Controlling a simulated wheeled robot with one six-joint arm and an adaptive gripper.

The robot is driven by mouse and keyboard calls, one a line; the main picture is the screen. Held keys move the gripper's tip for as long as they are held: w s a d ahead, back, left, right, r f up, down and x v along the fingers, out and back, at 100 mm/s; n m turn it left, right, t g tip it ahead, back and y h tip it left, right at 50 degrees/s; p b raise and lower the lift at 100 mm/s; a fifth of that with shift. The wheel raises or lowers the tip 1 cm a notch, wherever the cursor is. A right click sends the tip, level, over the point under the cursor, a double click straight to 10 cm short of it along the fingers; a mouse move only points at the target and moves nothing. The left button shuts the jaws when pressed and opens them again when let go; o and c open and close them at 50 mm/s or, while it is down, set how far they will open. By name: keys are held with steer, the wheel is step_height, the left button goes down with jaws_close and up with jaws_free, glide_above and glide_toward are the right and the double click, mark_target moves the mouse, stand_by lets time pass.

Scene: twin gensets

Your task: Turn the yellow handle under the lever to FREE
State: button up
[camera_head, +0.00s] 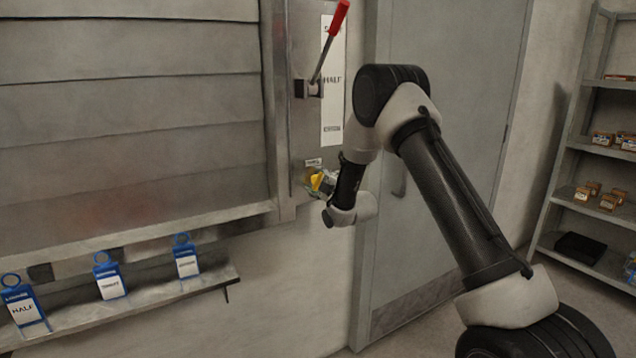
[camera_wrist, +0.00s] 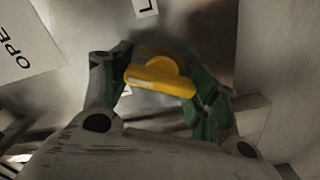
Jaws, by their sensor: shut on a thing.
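The yellow handle (camera_head: 318,181) sits on the grey metal panel below the lever. In the wrist view the yellow handle (camera_wrist: 162,74) lies between my two fingers, slightly tilted, with a small pale label on its face. My gripper (camera_wrist: 160,88) is shut on it, and my gripper in the head view (camera_head: 324,184) reaches it from the right. The lever (camera_head: 328,40) has a red grip and leans up to the right beside a white scale plate reading HALF. A small label (camera_head: 313,162) sits just above the handle; its words are too small to read.
A slatted shutter (camera_head: 130,110) fills the left. A grey door (camera_head: 440,130) stands behind my arm. Shelves (camera_head: 575,150) with small boxes are at the right.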

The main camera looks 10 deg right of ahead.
steer(key=n, duration=0.5)
steer(key=shift+f+n, duration=0.15)
steer(key=shift+n, duration=0.25)
stand_by(0.4)
steer(key=o, duration=1)
steer(key=shift+o, duration=0.2)
steer(key=v, duration=1.2)
